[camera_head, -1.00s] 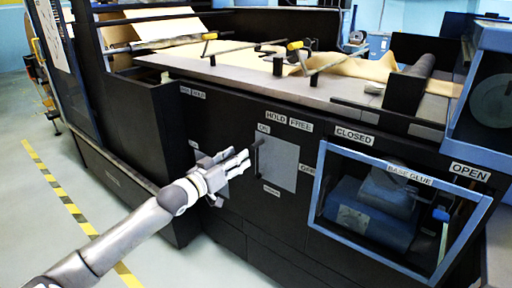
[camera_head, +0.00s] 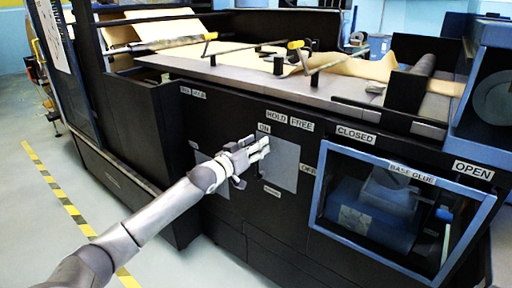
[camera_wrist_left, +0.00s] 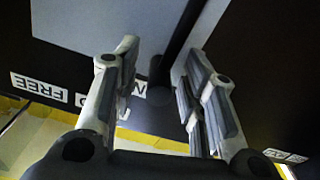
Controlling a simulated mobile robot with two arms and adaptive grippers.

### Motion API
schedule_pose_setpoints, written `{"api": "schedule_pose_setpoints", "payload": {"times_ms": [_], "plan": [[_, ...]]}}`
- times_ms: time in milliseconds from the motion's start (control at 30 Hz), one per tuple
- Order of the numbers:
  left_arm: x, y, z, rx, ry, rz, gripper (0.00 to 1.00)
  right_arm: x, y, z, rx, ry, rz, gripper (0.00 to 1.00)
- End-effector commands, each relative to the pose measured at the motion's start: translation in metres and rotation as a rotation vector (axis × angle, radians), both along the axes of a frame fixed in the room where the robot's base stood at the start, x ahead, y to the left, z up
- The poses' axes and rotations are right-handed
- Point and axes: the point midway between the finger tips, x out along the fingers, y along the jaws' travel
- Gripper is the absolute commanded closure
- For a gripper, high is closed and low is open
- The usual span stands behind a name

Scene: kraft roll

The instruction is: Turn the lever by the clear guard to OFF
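The grey lever plate (camera_head: 283,172) is on the black machine front, left of the clear guard (camera_head: 345,235) in its blue frame. An ON label (camera_head: 263,128) is above the plate and an OFF label (camera_head: 308,170) is at its right. My left gripper (camera_head: 265,149) is at the plate's upper left and hides the lever in the head view. In the left wrist view the dark lever (camera_wrist_left: 178,32) runs between the two spread fingers of my left gripper (camera_wrist_left: 160,58). I cannot tell whether either finger touches it. My right gripper is not in view.
A second grey plate (camera_head: 199,158) is left of my gripper, partly behind the arm. HOLD and FREE labels (camera_head: 288,119) are above. The guard's frame stands close to the right. The floor (camera_head: 45,215) at the left is clear, with a yellow-black stripe.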

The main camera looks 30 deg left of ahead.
Motion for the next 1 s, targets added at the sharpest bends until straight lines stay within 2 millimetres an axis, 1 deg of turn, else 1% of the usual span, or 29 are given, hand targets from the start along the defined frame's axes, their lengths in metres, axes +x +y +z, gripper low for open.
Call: {"api": "schedule_pose_setpoints", "payload": {"times_ms": [100, 333, 633, 1000], "plan": [[0.0021, -0.0001, -0.0001, 0.0, 0.0, 0.0, 0.61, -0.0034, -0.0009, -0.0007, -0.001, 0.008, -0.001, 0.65], [0.0021, -0.0002, -0.0002, 0.0, 0.0, 0.0, 0.61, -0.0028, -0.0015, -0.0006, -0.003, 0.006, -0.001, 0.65], [0.002, -0.0002, -0.0001, -0.001, 0.0, 0.0, 0.99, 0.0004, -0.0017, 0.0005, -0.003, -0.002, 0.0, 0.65], [0.0019, -0.0016, -0.0001, 0.0, 0.001, -0.001, 1.0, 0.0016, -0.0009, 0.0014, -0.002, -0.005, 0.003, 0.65]]}}
